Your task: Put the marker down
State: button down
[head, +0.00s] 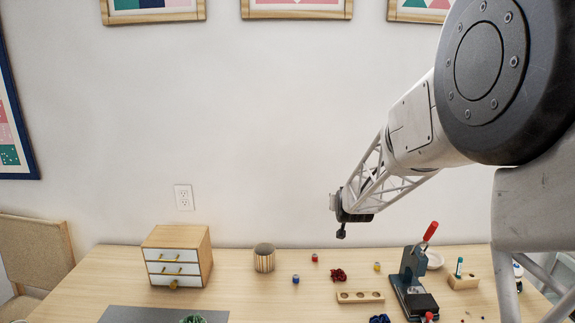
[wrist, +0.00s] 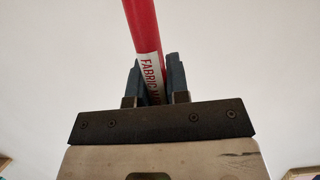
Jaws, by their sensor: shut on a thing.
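The marker (wrist: 142,28) is red with a white label that reads "FABRIC M", the rest being hidden. In the wrist view it stands slightly tilted between the two dark fingers of my gripper (wrist: 155,80), which is shut on it. Its upper end runs out of the picture. In the head view my gripper (head: 341,231) is in the air in front of the wall, above the back of the table (head: 240,292). I cannot make out the marker in that view.
On the table are a small drawer cabinet (head: 178,254), a striped cup (head: 264,258), a wooden block with holes (head: 360,297), a press with a red handle (head: 413,280), a wooden holder (head: 463,281) and small spools. Table between cup and drawers is narrow but clear.

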jog(key=w+a+f+h, duration=0.1)
jog(key=w+a+f, duration=0.25)
jog(key=a, duration=0.55)
jog(key=w+a+f, duration=0.2)
jog(key=w+a, duration=0.2)
jog(key=a, duration=0.6)
jog(key=a+f+m+h, duration=0.1)
jog(key=a+f, duration=0.4)
jog(key=a, duration=0.3)
jog(key=a+f+m+h, duration=0.1)
jog(key=a+f+m, duration=0.1)
jog(key=a+f, duration=0.3)
jog(key=a, duration=0.3)
jog(key=shift+s+a+t+h, duration=0.3)
jog(key=shift+s+a+h, duration=0.05)
jog(key=shift+s+h, duration=0.05)
jog(key=shift+f, duration=0.25)
jog(key=shift+f, duration=3.25)
jog(key=shift+f, duration=0.55)
